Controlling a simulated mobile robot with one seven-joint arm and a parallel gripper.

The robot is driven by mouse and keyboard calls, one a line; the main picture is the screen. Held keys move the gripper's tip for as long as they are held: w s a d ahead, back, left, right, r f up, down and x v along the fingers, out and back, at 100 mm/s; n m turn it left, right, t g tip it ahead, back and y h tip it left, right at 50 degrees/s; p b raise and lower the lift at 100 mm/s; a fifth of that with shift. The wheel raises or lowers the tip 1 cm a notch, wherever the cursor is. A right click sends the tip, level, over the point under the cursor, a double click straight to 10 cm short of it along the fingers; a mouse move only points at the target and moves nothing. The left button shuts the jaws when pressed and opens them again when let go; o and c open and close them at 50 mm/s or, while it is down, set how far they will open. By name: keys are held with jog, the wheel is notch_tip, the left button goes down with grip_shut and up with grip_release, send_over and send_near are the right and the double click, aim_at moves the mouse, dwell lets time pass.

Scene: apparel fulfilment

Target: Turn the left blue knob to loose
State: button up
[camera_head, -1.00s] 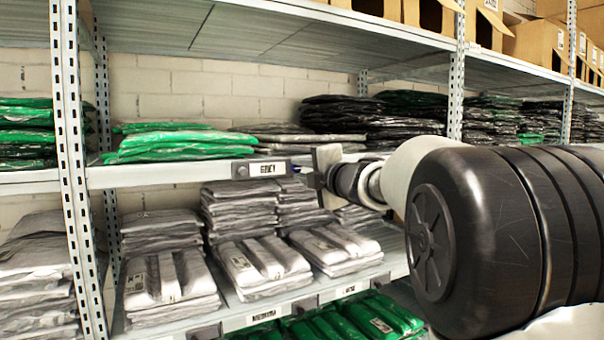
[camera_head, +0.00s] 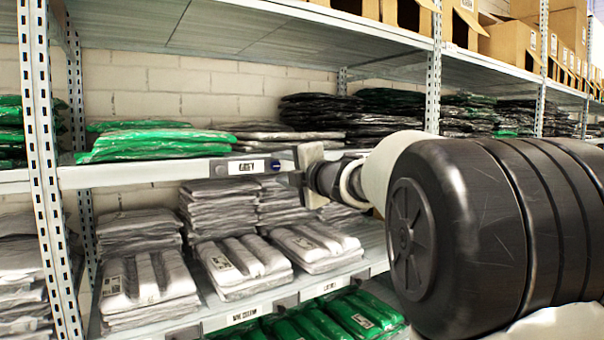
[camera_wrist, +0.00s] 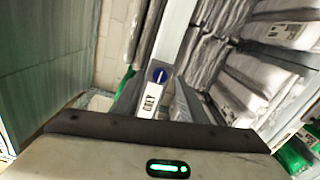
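A blue knob (camera_head: 275,165) sits on the front edge of the middle shelf, just right of a white label (camera_head: 240,167) that seems to read GREY. In the wrist view the blue knob (camera_wrist: 159,75) is a round disc with a white mark, beside the label (camera_wrist: 150,100). My gripper (camera_head: 303,178) is just right of the blue knob in the head view, seemingly apart from it.
A dark grey knob (camera_head: 220,168) is left of the label. Green packets (camera_head: 155,143) lie on the middle shelf (camera_head: 130,176); grey packets (camera_head: 240,262) fill the shelf below. A perforated upright post (camera_head: 40,150) stands at left. Cardboard boxes (camera_head: 510,42) are on top.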

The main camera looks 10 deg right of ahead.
jog(key=v, duration=1.6)
jog(key=shift+s+p, duration=0.2)
jog(key=shift+p, duration=0.1)
jog(key=shift+r, duration=0.1)
